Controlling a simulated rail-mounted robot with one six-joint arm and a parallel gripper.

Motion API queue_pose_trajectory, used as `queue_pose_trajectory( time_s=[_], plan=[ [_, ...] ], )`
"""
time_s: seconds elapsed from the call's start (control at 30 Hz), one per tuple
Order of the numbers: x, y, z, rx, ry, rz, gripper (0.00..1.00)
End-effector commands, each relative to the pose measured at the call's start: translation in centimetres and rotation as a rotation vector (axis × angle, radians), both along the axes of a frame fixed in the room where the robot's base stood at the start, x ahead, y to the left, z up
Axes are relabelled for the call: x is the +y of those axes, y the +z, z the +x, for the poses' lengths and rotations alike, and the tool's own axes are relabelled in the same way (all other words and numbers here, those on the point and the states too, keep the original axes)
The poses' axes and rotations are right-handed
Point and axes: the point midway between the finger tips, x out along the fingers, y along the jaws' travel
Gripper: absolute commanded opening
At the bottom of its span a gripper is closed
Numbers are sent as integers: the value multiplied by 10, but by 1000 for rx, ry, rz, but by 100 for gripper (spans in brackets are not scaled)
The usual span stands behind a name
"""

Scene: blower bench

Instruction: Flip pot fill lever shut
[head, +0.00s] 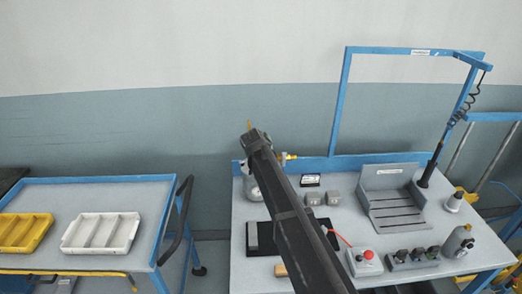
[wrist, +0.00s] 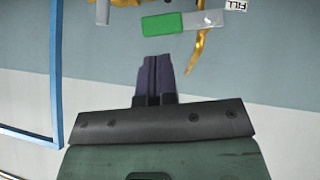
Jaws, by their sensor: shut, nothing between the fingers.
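The fill lever (wrist: 162,25) shows at the top of the wrist view as a bar with a green end and a grey end, lying almost level across the picture. A small white FILL tag (wrist: 236,5) is beside its grey end. My gripper (wrist: 153,58) is shut and empty, its fingertips just below the green end in the picture with a visible gap. In the head view my arm covers the gripper and much of the pot (head: 251,188); a brass fitting (head: 289,157) sticks out to the right. The lever cannot be made out there.
Brass-yellow parts (wrist: 203,50) hang near the lever in the wrist view. The bench (head: 340,215) carries grey blocks, a slotted fixture (head: 393,205), a red-button box (head: 366,260) and a blue frame (head: 341,110). A cart (head: 150,200) with yellow and white trays stands left.

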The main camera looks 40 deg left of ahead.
Motion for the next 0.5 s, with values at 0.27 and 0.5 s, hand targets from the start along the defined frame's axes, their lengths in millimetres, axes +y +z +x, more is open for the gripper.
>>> queue_pose_trajectory(
  time_s=[0.27,0.5],
  plan=[
    [0,3,0,-1,-1,0,0],
    [0,42,1,0,-6,0,0]
  ],
)
